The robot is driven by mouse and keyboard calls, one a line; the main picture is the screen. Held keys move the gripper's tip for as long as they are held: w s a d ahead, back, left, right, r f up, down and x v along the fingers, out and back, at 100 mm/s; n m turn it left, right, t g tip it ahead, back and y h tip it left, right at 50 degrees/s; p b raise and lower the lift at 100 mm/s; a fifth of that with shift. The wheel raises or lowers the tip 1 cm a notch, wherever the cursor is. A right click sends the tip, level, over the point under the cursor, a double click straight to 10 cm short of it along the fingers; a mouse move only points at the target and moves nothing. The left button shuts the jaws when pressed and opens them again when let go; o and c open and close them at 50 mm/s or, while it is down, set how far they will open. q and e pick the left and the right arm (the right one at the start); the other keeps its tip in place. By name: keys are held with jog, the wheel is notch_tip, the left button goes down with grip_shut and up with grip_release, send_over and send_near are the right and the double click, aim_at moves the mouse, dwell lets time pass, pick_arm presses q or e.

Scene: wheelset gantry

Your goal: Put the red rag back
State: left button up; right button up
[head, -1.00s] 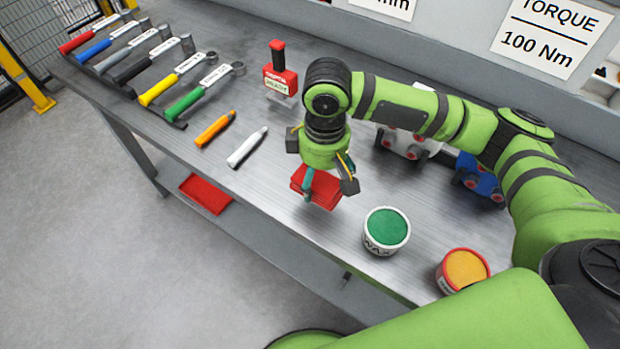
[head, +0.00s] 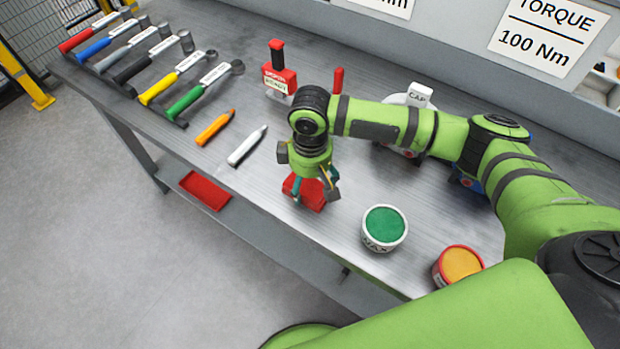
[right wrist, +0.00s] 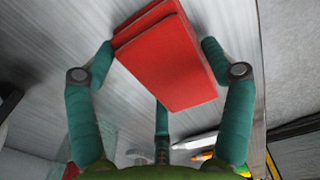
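The red rag (head: 309,195) is a folded, block-like stack at the front edge of the bench. My right gripper (head: 312,187) is above it with its fingers pointing down on either side. My left gripper is out of view.
A green-topped WAX tin (head: 384,228) and an orange-topped tin (head: 460,264) stand to the right. White (head: 246,146) and orange (head: 215,128) markers lie left. A red tray (head: 205,191) is on the lower shelf. Several coloured-handled tools (head: 158,92) lie back left.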

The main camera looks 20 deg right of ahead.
aim_at(310, 181)
jog(key=o, duration=0.3)
notch_tip(310, 181, up, 12)
jog(key=b, duration=0.2)
jog(key=shift+r, duration=0.2)
jog(key=shift+f, duration=0.1)
dwell(1.3)
